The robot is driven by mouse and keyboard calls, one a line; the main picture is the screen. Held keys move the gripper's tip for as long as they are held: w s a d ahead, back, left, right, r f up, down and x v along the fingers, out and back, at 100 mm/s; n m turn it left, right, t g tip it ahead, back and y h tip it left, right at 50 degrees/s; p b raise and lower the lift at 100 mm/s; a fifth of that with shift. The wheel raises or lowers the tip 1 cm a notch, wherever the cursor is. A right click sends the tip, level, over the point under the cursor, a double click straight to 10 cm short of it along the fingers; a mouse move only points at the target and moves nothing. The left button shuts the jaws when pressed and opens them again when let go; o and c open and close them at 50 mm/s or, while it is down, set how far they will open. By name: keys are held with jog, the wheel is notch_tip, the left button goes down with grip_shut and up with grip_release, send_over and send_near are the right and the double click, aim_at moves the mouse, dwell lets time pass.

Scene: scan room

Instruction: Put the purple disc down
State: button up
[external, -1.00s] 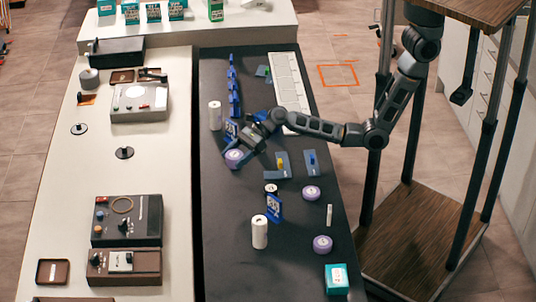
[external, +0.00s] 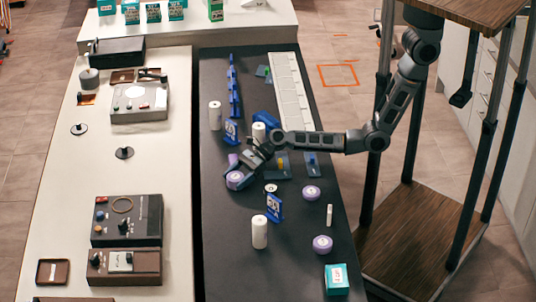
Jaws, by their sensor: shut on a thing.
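A purple disc (external: 234,183) with a pale top is at the end of my gripper (external: 240,174), near the left edge of the dark table (external: 225,260). My gripper is shut on it. The picture is too small to tell whether the disc touches the table. A second purple shape (external: 233,159) shows just behind the gripper, partly hidden.
A blue sign (external: 274,207), a white cylinder (external: 259,233) and a small round piece (external: 270,188) stand to the right and front of the gripper. Blue plates (external: 311,165) lie right. A teal box (external: 336,279) is at the front. The table's front left is bare.

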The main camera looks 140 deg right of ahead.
jog(key=o, duration=1.1)
jog(key=shift+f, duration=0.1)
jog(key=shift+s+r, duration=0.2)
jog(key=v, duration=1.1)
jog(key=shift+s+a+r+p, duration=0.15)
jog(key=shift+s+r+p, duration=0.1)
jog(key=shift+p, duration=0.1)
